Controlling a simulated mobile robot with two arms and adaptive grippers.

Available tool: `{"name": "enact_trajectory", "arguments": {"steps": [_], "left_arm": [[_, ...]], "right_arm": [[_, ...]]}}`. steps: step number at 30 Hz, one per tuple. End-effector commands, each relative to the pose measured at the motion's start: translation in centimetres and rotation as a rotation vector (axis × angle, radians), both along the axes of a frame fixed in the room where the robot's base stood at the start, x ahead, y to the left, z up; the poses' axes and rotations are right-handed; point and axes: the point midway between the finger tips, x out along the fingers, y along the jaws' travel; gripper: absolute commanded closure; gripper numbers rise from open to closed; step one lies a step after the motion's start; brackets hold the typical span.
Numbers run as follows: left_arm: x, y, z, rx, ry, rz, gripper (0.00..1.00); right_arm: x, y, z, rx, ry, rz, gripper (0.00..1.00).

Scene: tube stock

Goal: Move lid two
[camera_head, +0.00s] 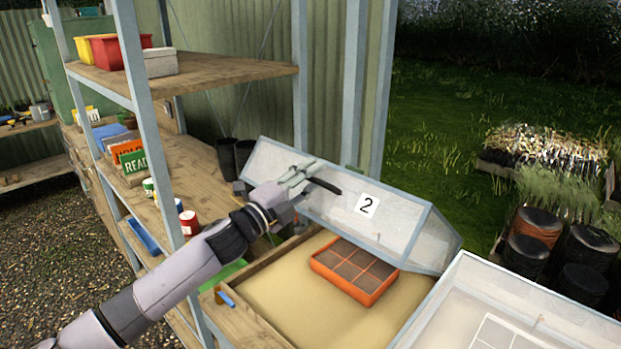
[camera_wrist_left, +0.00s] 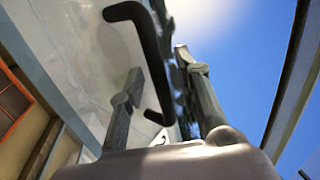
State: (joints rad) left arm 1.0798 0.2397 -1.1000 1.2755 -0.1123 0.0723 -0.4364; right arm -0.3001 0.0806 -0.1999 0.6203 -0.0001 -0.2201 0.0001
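Lid two is a clear framed lid (camera_head: 400,226) with a white label "2" (camera_head: 367,205). It stands tilted up at the back of a wooden bed (camera_head: 290,290). Its black handle (camera_head: 326,186) is at my left gripper (camera_head: 302,177). In the left wrist view the handle (camera_wrist_left: 152,60) runs between the two fingers of the left gripper (camera_wrist_left: 160,65). The fingers are apart, with a gap between the handle and the left-hand finger. My right gripper is not in view.
An orange tray with several cells (camera_head: 320,265) sits on sand in the open bed. A second clear lid (camera_head: 470,275) lies at the lower right. A shelf rack with a blue-grey post (camera_head: 150,130) stands close to my left arm. Dark pots (camera_head: 530,255) stand on the grass.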

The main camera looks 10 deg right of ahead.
Motion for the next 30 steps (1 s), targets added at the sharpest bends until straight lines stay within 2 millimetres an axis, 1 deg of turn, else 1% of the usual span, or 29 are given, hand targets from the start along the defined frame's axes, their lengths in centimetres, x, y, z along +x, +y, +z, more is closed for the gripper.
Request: {"name": "enact_trajectory", "arguments": {"steps": [7,11,14,21,24,27,30], "left_arm": [[0.0,0.1,-0.1,0.0,0.002,0.001,0.69],[-0.5,1.0,-0.3,0.001,0.002,0.002,0.69],[-1.5,2.2,-0.7,0.001,0.002,0.002,0.69],[-4.5,6.4,-1.7,0.002,0.002,0.003,0.69],[-5.6,7.8,-2.0,0.002,0.003,0.002,0.69],[-6.3,8.8,-2.1,0.0,0.002,0.002,0.69],[-6.7,9.3,-2.2,0.0,0.002,0.001,0.69]], "right_arm": [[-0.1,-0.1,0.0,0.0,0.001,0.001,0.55],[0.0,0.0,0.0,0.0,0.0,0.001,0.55],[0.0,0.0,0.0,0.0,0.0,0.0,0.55],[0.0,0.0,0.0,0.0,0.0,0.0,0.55],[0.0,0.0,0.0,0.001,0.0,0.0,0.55],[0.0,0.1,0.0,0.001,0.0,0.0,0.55],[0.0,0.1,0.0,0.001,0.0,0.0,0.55]]}}
